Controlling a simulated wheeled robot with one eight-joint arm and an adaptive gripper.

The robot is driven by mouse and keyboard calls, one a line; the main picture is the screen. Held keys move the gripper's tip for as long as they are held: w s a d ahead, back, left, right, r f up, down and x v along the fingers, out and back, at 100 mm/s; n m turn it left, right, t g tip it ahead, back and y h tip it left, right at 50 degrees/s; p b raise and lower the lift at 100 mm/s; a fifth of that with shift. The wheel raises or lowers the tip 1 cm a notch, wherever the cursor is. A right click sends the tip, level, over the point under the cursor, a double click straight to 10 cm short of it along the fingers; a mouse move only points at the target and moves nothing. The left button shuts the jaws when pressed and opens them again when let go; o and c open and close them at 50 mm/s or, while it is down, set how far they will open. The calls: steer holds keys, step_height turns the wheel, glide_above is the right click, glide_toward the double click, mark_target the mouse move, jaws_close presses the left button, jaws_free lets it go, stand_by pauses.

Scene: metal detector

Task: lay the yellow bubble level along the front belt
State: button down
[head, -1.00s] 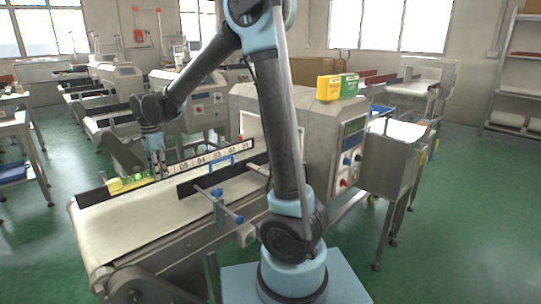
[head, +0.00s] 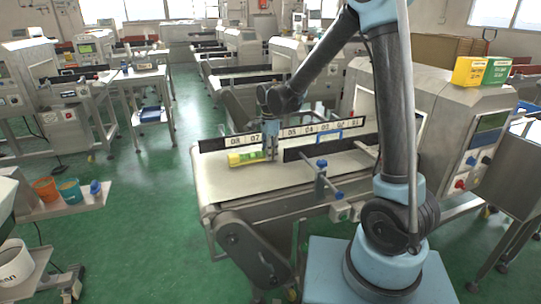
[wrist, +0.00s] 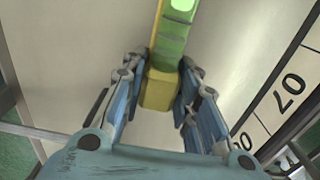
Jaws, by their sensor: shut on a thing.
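The yellow bubble level (head: 247,157), with a green middle section, is at the left end of the front conveyor belt (head: 230,188) in the head view. It runs roughly along the numbered back rail (head: 228,141), just in front of labels 08 and 07. My gripper (head: 271,155) points down and is shut on the level's right end. In the wrist view my gripper (wrist: 158,100) has its blue fingers on both sides of the level's yellow end (wrist: 159,90). Whether the level's underside touches the belt cannot be told.
A dark guide bar (head: 302,153) and blue-knobbed posts (head: 321,165) stand to the right on the belt. The detector housing (head: 430,105) carries yellow (head: 468,71) and green boxes (head: 496,70). The belt's front left is clear. A side shelf (head: 65,205) holds small tubs.

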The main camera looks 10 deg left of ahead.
steer(key=shift+f, duration=0.5)
steer(key=c, duration=1.2)
jaws_free()
steer(key=shift+c, duration=0.2)
